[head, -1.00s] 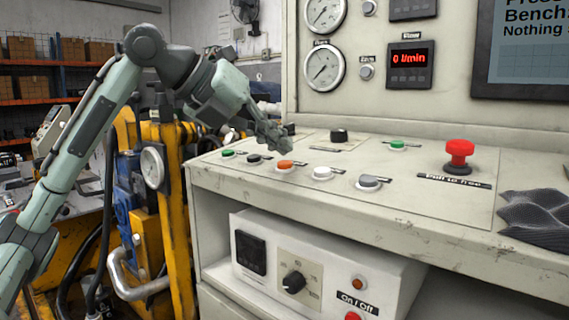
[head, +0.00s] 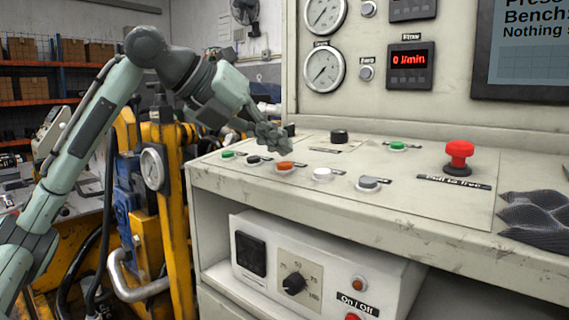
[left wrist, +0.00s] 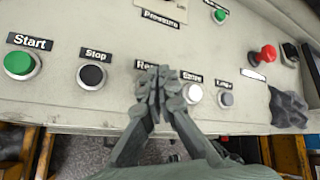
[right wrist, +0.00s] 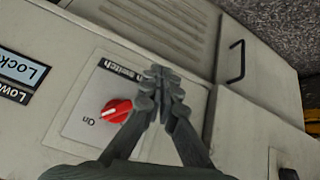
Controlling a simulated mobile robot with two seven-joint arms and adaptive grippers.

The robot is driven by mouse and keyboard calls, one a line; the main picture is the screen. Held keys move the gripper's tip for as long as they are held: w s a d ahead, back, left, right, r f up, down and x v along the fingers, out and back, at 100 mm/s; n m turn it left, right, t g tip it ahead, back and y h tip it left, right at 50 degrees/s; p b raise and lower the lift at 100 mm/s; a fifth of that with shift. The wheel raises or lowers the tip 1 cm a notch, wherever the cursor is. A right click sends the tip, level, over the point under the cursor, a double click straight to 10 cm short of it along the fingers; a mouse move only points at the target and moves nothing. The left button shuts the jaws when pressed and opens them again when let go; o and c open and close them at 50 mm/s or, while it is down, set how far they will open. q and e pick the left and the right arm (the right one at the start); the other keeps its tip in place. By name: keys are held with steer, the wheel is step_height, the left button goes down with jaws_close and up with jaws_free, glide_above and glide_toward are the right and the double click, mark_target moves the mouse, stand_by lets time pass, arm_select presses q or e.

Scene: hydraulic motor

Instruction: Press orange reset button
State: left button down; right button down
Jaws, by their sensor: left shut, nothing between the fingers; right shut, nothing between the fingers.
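The orange button (head: 285,167) sits on the sloped console in the head view, between a black button and a white one. My left gripper (head: 284,143) is shut and empty. Its fingertips appear just above the orange button in the head view, with a small gap in the picture. In the left wrist view the shut left fingers (left wrist: 158,82) cover the spot below the partly hidden "Re…" label (left wrist: 147,66), and the orange button is hidden. My right gripper (right wrist: 163,84) is shut and empty in the right wrist view, near a cabinet front with a red switch (right wrist: 116,111).
Near the orange button are a green start button (left wrist: 20,64), a black stop button (left wrist: 91,75), a white button (head: 322,175) and a grey button (head: 369,183). A red mushroom button (head: 459,154) stands to the right, with a grey cloth (head: 535,215) beyond it.

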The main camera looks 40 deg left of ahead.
arm_select(q)
steer(key=shift+f, duration=0.15)
steer(key=shift+w+f, duration=0.1)
steer(key=shift+f, duration=0.2)
steer(key=shift+f+b, duration=0.4)
steer(key=shift+b, duration=0.05)
stand_by(0.6)
stand_by(0.3)
steer(key=shift+r+p, duration=0.8)
steer(key=r+p, duration=0.2)
steer(key=s+r+p, duration=0.1)
steer(key=r+p, duration=0.1)
steer(key=r, duration=0.1)
steer(key=shift+p, duration=0.35)
